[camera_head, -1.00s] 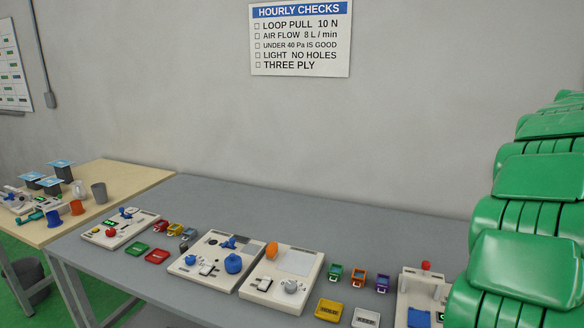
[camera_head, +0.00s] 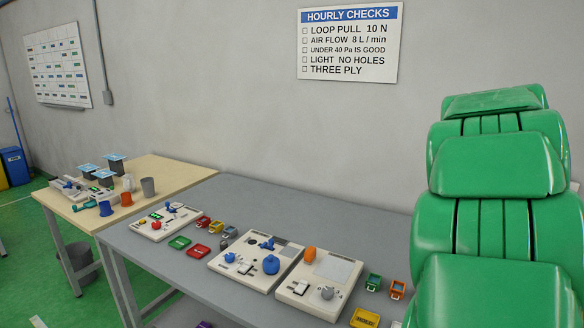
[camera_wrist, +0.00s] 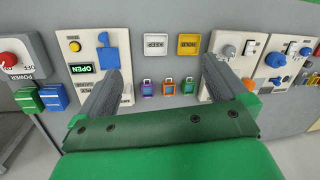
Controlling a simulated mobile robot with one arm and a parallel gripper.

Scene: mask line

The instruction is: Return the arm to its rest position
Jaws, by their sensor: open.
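My gripper (camera_wrist: 160,90) shows in the wrist view with its two dark fingers spread wide apart and nothing between them. The bench with its devices lies beyond the fingers. In the head view my green arm fills the right side and hides part of the grey bench (camera_head: 262,199); the gripper itself is not seen there.
A wooden table (camera_head: 172,172) stands at left. The wrist view shows a red power switch (camera_wrist: 9,58).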

